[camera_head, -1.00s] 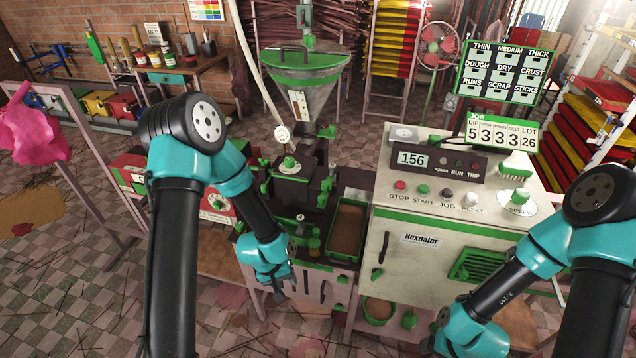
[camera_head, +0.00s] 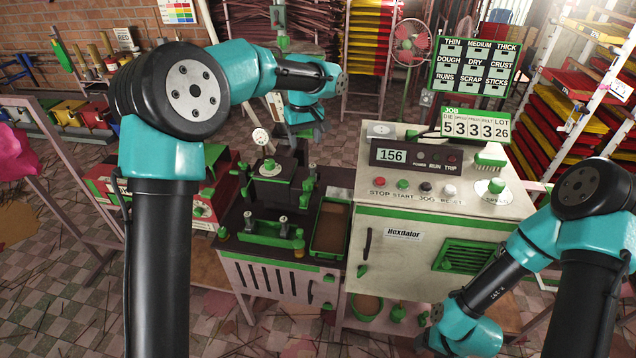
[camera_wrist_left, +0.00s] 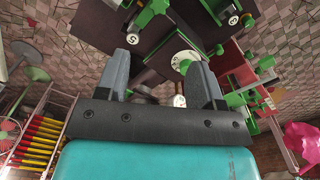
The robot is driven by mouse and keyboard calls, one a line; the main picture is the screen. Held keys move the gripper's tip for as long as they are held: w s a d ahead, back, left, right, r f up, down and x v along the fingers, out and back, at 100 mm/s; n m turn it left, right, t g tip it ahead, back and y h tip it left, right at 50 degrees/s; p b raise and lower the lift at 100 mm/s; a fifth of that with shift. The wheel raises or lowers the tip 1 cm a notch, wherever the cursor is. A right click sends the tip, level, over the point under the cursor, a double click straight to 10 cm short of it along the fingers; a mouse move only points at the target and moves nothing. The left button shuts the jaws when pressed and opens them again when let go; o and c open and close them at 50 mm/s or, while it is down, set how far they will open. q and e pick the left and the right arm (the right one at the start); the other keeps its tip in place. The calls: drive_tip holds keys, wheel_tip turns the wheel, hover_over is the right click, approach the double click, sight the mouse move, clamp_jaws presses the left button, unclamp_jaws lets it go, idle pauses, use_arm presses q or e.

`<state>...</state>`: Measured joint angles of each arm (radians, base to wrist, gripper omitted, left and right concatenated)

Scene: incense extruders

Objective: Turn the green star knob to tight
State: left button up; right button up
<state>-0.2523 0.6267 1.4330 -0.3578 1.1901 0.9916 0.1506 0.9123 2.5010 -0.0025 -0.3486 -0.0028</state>
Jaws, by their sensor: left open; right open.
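A green knob on a white disc (camera_head: 269,166) sits on top of the dark extruder block on the bench. It also shows between my fingers in the left wrist view (camera_wrist_left: 183,63). Its lobes are too small to tell whether it is star-shaped. My left gripper (camera_head: 305,136) is open and empty, fingers pointing down, above and a little right of the block in the head view. In the left wrist view its two fingers (camera_wrist_left: 163,80) stand apart with nothing gripped. My right gripper (camera_head: 430,342) is low at the front right, partly hidden by its wrist, with nothing seen in it.
A green SPEED knob (camera_head: 496,186) sits on the control cabinet (camera_head: 405,250) to the right. A green-rimmed tray (camera_head: 331,228) and a green clamp fixture (camera_head: 272,233) lie on the bench. A round white dial (camera_head: 261,136) stands behind the block.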

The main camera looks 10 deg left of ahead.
sight(308, 183)
use_arm(q)
drive_tip(key=shift+d+r, duration=0.2)
drive_tip(key=shift+r, duration=0.3)
wheel_tip(308, 183, down, 18)
drive_tip(key=shift+r, duration=0.25)
idle(0.4)
drive_tip(key=c, duration=0.9)
